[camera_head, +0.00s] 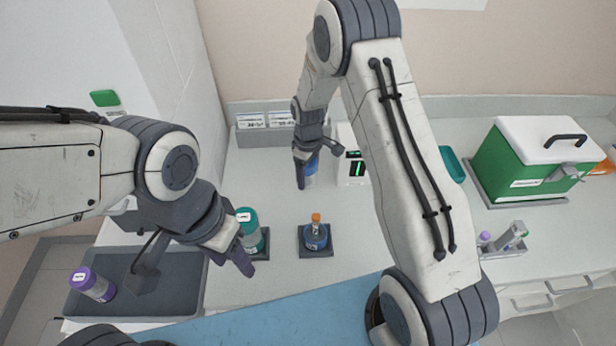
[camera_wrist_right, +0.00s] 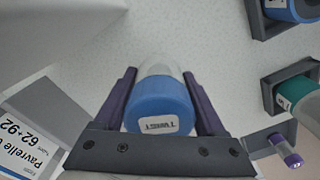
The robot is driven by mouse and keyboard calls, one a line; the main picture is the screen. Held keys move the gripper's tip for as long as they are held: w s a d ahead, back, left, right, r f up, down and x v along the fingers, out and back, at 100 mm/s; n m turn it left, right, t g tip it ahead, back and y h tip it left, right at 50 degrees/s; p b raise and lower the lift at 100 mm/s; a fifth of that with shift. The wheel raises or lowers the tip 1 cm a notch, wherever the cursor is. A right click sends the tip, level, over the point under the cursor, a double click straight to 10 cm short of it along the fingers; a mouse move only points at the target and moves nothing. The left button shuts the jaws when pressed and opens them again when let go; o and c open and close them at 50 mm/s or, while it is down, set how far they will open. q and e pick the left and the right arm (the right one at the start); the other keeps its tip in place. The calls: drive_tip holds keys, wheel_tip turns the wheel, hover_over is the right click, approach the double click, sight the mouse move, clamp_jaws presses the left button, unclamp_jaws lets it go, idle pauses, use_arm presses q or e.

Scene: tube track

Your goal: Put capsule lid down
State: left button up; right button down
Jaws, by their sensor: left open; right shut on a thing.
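A capsule with a blue lid (camera_head: 313,165) is at the back of the counter. In the right wrist view its blue lid (camera_wrist_right: 160,104) carries a "TWIST" label, and its clear body (camera_wrist_right: 158,66) extends beyond the lid. My right gripper (camera_wrist_right: 160,100) is shut on it, one purple finger on each side. In the head view the right gripper (camera_head: 306,165) partly hides this capsule; I cannot tell whether its base touches the counter. My left gripper (camera_head: 198,268) is open and empty, in front of a teal-lidded capsule (camera_head: 247,221) in a dark holder.
A blue flask with an orange top (camera_head: 316,236) stands in a dark square holder (camera_head: 315,253). A purple-lidded capsule (camera_head: 92,284) lies in a grey tray (camera_head: 180,297) at left. A small device with a green display (camera_head: 352,168) is near the right gripper. A green box (camera_head: 530,165) stands at right.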

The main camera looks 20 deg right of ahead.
sight(308, 181)
wheel_tip(308, 181, down, 2)
drive_tip(key=shift+f+p, duration=0.1)
drive_tip(key=shift+p, duration=0.25)
drive_tip(key=shift+f, duration=0.2)
drive_tip(key=shift+f, duration=0.2)
unclamp_jaws()
drive_tip(key=shift+r, duration=0.1)
